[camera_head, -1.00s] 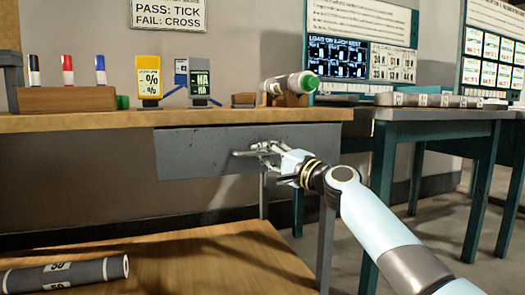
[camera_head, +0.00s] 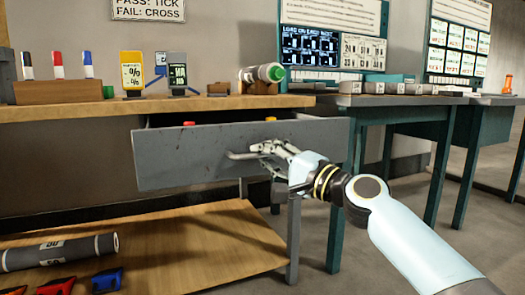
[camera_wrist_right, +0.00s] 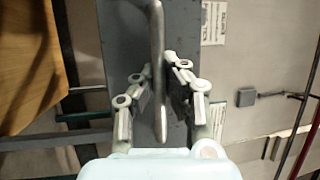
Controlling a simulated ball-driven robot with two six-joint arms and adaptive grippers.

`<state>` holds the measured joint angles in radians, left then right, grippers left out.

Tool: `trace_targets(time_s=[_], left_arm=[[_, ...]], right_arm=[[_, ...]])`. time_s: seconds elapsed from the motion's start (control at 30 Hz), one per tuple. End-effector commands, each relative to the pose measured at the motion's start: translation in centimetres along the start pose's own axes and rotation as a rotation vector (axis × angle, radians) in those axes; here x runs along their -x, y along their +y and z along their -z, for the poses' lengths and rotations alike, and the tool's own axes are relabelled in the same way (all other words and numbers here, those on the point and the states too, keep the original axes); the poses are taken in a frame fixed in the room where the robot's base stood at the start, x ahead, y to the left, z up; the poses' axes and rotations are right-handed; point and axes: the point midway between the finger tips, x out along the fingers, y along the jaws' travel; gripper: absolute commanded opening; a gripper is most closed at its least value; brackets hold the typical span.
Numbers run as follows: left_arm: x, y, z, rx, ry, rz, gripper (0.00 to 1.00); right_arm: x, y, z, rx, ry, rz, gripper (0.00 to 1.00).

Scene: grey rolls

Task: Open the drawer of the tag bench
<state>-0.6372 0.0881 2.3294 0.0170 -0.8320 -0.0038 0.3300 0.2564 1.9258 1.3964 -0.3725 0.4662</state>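The tag bench (camera_head: 215,104) has a grey drawer (camera_head: 195,160) under its wooden top. The drawer stands partly pulled out, with a dark gap showing behind its front. A red item (camera_head: 189,124) and a yellow item (camera_head: 270,119) peek over its front edge. My right gripper (camera_head: 262,150) is at the bar handle (camera_head: 238,156) on the drawer front. In the right wrist view the handle (camera_wrist_right: 158,70) runs between the fingers of the gripper (camera_wrist_right: 158,75), whose tips close in on both sides of it. My left gripper is not in view.
The bench top holds a pen block (camera_head: 65,91), two tag devices and a green-capped roll (camera_head: 262,73). A lower shelf (camera_head: 190,245) carries a dark roll (camera_head: 60,252) and several coloured clips. A green-legged table (camera_head: 400,112) stands to the right.

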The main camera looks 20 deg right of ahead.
Motion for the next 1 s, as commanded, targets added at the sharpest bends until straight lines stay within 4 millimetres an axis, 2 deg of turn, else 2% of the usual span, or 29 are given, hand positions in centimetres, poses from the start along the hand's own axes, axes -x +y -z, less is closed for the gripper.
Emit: trace_targets(time_s=[0.5, 0.53, 0.73, 1.0], left_arm=[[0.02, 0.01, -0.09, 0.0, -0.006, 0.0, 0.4], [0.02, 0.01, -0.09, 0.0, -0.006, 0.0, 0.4], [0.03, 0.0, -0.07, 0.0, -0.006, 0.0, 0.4], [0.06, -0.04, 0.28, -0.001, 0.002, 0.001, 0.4]], right_arm=[[0.42, 0.29, -0.13, 0.002, 0.0, -0.007, 0.0], [0.42, 0.29, -0.12, 0.002, 0.0, -0.007, 0.07], [0.39, 0.16, -0.12, 0.001, 0.0, -0.004, 0.33], [0.42, 0.03, -0.13, 0.0, 0.0, -0.002, 0.34]])
